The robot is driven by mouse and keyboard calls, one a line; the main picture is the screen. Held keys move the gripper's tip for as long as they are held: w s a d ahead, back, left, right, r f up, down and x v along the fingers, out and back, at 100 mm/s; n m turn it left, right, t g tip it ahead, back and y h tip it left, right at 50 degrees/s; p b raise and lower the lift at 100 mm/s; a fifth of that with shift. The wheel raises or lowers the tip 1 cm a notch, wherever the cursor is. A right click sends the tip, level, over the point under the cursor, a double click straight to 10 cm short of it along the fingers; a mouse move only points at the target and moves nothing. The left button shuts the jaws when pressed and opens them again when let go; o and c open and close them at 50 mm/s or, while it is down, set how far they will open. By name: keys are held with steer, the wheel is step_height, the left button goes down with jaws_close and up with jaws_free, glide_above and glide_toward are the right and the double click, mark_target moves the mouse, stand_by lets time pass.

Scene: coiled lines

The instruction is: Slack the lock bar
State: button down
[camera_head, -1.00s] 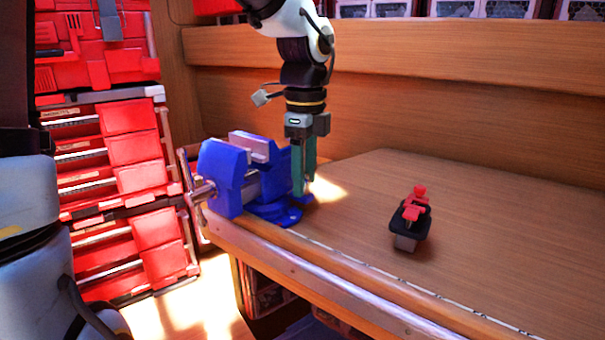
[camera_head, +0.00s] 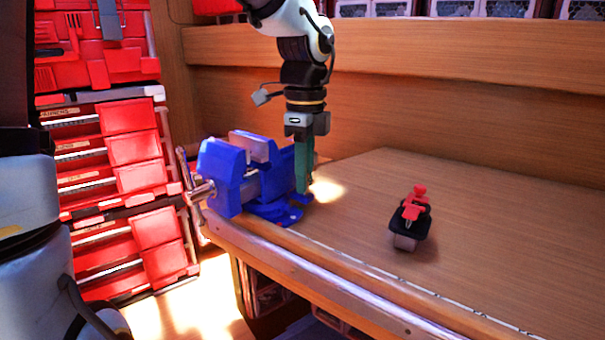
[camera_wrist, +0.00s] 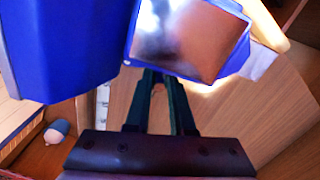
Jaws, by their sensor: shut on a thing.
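A blue bench vise (camera_head: 222,172) stands at the corner of the wooden bench. It fills the top of the wrist view (camera_wrist: 60,50), with a shiny metal face showing there. My gripper (camera_head: 304,190) points straight down at the right side of the vise, its green fingers low beside the vise base. It is shut on the lock bar, which is mostly hidden by the fingers and the vise body. In the wrist view my two fingers (camera_wrist: 163,76) reach in under the vise, close together, with their tips hidden.
A red and black tool (camera_head: 415,214) lies on the bench to the right. The bench (camera_head: 500,240) around it is clear. A wooden back wall (camera_head: 450,110) rises behind, and red drawers (camera_head: 130,190) stand at the left.

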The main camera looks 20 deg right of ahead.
steer(key=shift+n+p, duration=0.3)
steer(key=shift+n, duration=1.3)
steer(key=c, duration=0.9)
jaws_free()
steer(key=shift+w, duration=0.1)
steer(key=shift+o, duration=0.8)
steer(key=shift+a, duration=0.1)
steer(key=shift+s, duration=0.2)
